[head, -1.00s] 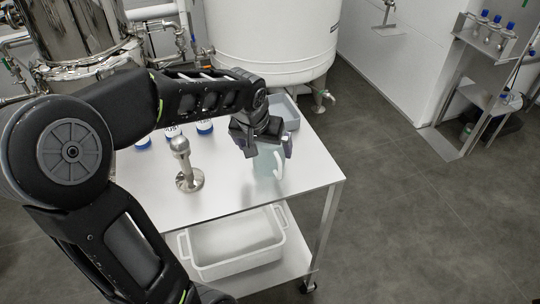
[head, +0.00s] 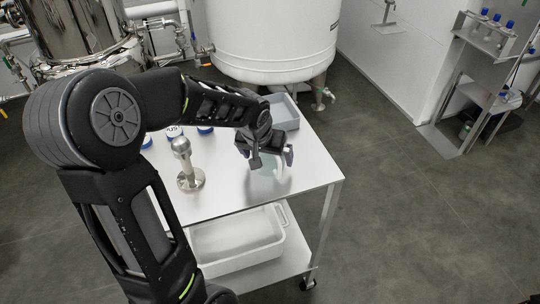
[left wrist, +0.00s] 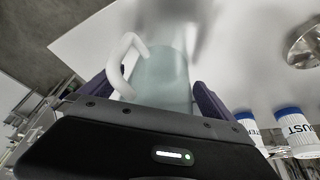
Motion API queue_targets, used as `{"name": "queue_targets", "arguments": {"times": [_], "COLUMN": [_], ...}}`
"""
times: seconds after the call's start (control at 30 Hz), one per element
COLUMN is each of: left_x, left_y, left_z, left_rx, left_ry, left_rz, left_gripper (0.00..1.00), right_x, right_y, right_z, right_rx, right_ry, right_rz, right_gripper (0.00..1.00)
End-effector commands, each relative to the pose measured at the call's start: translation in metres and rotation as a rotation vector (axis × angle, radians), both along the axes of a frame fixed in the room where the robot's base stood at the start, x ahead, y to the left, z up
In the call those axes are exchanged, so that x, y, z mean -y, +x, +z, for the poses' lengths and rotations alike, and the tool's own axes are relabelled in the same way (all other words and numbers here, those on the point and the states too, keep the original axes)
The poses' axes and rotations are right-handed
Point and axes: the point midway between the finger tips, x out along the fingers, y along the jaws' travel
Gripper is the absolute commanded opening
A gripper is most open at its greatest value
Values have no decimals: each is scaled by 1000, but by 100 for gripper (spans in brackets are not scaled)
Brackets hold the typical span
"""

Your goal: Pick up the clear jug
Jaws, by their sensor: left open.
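The clear jug (left wrist: 163,80) stands on the white cart top in the left wrist view, with its white handle (left wrist: 126,62) on the left side. In the head view the jug (head: 265,183) shows faintly under my left gripper, which hides its upper part. My left gripper (head: 272,160) is open over the jug. In the left wrist view its purple-padded fingers (left wrist: 152,92) are apart, one on each side of the jug; I cannot tell whether they touch it. My right gripper is not in view.
A metal fitting on a round base (head: 187,165) stands left of the jug. Blue-capped bottles (head: 205,129) and a grey tray (head: 284,110) are behind. A white bin (head: 235,245) sits on the lower shelf. The cart's front right top is clear.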

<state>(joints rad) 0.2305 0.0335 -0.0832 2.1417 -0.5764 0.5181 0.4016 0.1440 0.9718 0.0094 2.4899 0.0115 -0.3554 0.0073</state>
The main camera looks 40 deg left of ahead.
Motion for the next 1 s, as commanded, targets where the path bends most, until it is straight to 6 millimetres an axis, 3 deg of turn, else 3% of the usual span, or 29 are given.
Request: {"name": "queue_targets", "arguments": {"times": [0.17, 0.8, 1.0], "left_x": [0, 0, 0], "left_y": [0, 0, 0], "left_z": [0, 0, 1], "left_rx": [0, 0, 1], "left_ry": [0, 0, 0], "left_rz": [0, 0, 0], "left_gripper": [93, 40, 38], "right_x": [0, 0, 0], "right_y": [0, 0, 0], "right_z": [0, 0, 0], "right_rx": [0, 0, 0], "right_ry": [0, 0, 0], "right_rz": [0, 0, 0], "right_gripper": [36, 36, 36]}}
